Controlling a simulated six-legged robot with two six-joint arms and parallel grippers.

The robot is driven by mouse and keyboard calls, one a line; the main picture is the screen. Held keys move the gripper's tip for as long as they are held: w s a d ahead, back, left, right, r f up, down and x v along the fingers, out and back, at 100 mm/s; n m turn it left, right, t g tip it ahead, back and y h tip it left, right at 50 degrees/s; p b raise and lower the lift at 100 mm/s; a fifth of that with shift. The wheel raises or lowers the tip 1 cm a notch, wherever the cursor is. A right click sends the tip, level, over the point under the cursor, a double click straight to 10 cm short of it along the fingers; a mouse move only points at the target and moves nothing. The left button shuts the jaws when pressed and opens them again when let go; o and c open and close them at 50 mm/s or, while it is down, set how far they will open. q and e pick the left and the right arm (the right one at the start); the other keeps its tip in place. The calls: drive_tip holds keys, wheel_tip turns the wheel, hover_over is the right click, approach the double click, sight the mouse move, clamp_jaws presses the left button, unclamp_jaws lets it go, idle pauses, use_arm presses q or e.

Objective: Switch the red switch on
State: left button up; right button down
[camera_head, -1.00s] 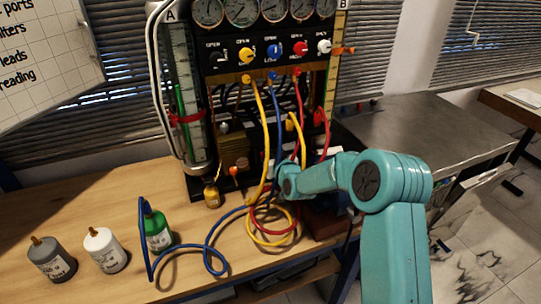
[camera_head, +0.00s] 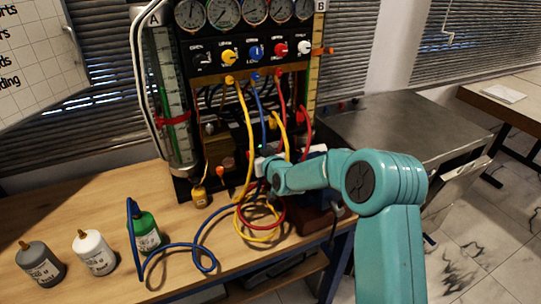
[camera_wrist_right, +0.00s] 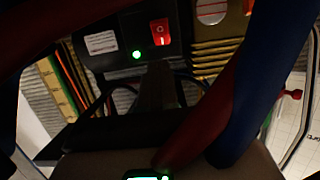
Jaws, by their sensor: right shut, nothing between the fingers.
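The red switch (camera_wrist_right: 160,32) shows in the right wrist view on a dark panel, with a lit green lamp (camera_wrist_right: 136,55) at its lower left. My right gripper (camera_wrist_right: 156,74) is shut and empty, with its fingertips just below the switch in that view. I cannot tell whether they touch the panel. In the head view the right gripper (camera_head: 268,172) is low in front of the rig, partly hidden among the hoses. The switch cannot be made out there. My left gripper is not in view.
Red and blue hoses (camera_wrist_right: 238,85) cross close in front of the wrist camera. The gauge rig (camera_head: 262,75) stands at the back of the wooden table (camera_head: 90,210). Grey, white and green bottles (camera_head: 95,252) stand at left. Looped hoses (camera_head: 255,225) lie near the gripper.

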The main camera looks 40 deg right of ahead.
drive_tip(key=s+a+r+b, duration=0.1)
drive_tip(key=s+r, duration=0.5)
drive_tip(key=s, duration=0.2)
drive_tip(key=shift+a, duration=0.3)
drive_tip(key=shift+w, duration=0.1)
